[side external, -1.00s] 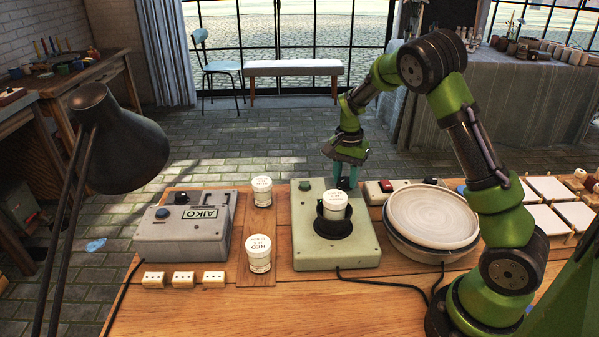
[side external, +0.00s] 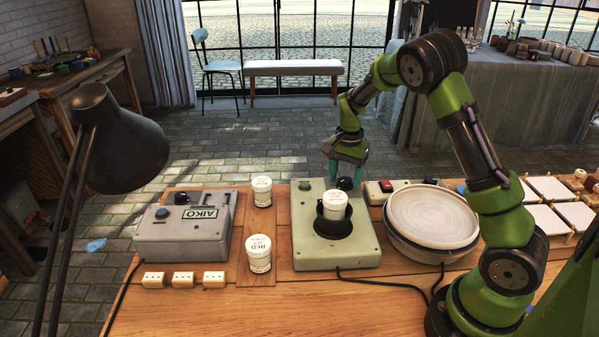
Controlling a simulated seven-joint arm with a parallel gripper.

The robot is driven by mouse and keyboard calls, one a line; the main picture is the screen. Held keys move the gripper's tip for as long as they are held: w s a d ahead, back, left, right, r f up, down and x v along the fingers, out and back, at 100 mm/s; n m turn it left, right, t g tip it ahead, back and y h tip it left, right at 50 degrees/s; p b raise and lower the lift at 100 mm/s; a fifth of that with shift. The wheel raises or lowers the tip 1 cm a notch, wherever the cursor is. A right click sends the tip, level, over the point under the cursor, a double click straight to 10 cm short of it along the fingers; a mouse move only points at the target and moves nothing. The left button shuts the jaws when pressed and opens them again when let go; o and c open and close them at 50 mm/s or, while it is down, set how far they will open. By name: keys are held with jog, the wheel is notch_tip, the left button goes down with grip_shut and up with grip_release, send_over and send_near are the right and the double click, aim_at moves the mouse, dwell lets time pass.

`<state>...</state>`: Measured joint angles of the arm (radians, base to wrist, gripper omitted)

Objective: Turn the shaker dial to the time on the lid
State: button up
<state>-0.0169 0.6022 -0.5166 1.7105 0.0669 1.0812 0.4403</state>
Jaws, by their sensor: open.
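The pale green shaker (side external: 306,240) stands mid-table with a black round cup holder (side external: 333,228) on top. A white lidded jar (side external: 334,204) sits tilted in the holder; the print on its lid is too small to read. The black dial (side external: 345,184) is at the shaker's back right; its pointer setting is not legible. My gripper (side external: 345,178) is open, with teal fingers spread above and to either side of the dial. Contact with the dial cannot be told.
Two white jars, one at the back (side external: 262,192) and one in front (side external: 259,254), stand on a wooden strip left of the shaker. A grey AIKO box (side external: 184,236) is farther left. A lidded round bowl (side external: 432,218) and a red-switch strip (side external: 386,186) are right.

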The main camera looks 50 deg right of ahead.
aim_at(346, 183)
notch_tip(346, 183, up, 17)
dwell(0.4)
jog(key=s+a+r+n+t+y, duration=0.1)
jog(key=s+a+n+t+y, duration=0.1)
jog(key=s+a+n+t, duration=0.5)
jog(key=s+a+n, duration=0.4)
jog(key=s+a, duration=0.6)
jog(key=a, duration=0.2)
jog(key=shift+s+a+r+n, duration=0.15)
jog(key=shift+s+n, duration=0.15)
jog(key=shift+n, duration=0.1)
